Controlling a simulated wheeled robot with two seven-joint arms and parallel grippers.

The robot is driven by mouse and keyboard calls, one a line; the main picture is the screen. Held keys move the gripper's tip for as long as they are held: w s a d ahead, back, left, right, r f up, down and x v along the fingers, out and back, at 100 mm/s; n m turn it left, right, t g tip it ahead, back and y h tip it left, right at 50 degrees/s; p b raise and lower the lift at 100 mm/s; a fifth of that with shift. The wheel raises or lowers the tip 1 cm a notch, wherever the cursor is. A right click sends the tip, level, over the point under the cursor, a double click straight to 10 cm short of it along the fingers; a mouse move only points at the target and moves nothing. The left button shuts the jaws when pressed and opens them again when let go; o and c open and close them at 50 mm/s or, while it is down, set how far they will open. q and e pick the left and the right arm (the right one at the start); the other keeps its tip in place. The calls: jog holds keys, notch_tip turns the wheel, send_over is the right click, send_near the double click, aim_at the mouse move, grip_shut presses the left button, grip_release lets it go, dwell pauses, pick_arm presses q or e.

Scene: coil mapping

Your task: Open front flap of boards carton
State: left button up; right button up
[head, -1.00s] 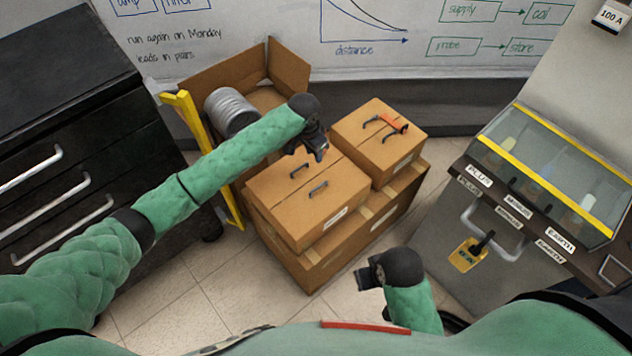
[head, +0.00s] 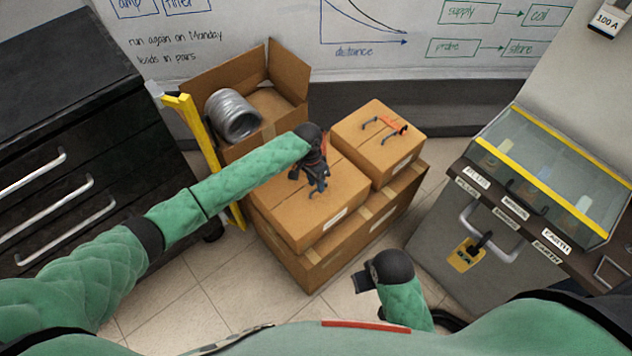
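A closed brown carton (head: 290,208) sits on a larger carton in the middle of the head view; its label (head: 335,217) is too small to read, so I cannot tell if it is the boards carton. Its top flaps lie flat and bear small dark handles. My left gripper (head: 317,186) is down at these handles and hides most of them. Whether its fingers are closed on a handle cannot be told. My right gripper (head: 362,282) is low in front of the cartons, away from them, with its fingers unclear.
A second closed carton (head: 372,150) with a red and black handle stands at the back right. An open carton (head: 290,76) with a grey coil (head: 232,115) is behind left, beside a yellow cart frame (head: 188,122). A glass-lidded case (head: 550,165) stands at right.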

pick_arm(q)
jog(key=shift+f, duration=0.3)
pick_arm(e)
jog(key=shift+f, duration=0.3)
pick_arm(q)
grip_shut()
jog(key=shift+r, duration=0.15)
pick_arm(e)
jog(key=shift+r, duration=0.1)
